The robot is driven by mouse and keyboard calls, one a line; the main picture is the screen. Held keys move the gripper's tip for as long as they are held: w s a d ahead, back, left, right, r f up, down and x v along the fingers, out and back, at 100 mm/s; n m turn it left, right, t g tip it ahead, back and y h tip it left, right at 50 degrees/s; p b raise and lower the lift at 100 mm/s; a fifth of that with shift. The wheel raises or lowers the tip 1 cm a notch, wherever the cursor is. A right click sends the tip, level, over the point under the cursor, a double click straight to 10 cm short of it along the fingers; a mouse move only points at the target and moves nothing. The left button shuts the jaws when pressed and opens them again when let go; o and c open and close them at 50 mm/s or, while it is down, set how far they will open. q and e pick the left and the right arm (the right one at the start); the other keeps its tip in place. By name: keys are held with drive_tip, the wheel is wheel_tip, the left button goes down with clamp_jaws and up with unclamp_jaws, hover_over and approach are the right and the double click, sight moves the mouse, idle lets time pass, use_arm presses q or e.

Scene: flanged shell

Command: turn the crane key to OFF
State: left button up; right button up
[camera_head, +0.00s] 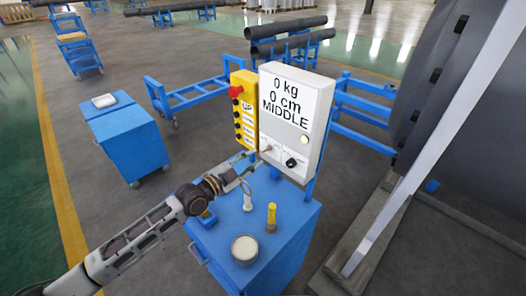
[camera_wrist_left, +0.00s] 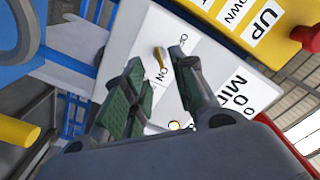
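The control box (camera_head: 290,115) is a white panel on a blue stand, reading "0 kg", "0 cm" and "MIDDLE". In the left wrist view the panel appears turned, and a brass-coloured key (camera_wrist_left: 159,55) stands out from it. The label by the key's lower end reads ON; an OFF label (camera_wrist_left: 183,43) is a little up and right. My left gripper (camera_head: 243,174) is in front of the panel's lower left. In the wrist view its two green-padded fingers (camera_wrist_left: 157,66) are apart, with the key seen between their tips; contact is not visible. My right gripper is out of view.
A yellow button box (camera_head: 243,110) with a red button adjoins the panel's left side. A black knob (camera_head: 291,162) is on the panel's lower right. The blue cabinet (camera_head: 285,240) below carries a round tin (camera_head: 245,249) and a yellow-topped item (camera_head: 271,216). A large dark cylinder (camera_head: 460,110) stands right.

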sight(267, 149)
use_arm(q)
drive_tip(key=p+x, duration=0.1)
drive_tip(key=x, duration=0.5)
idle(0.3)
clamp_jaws()
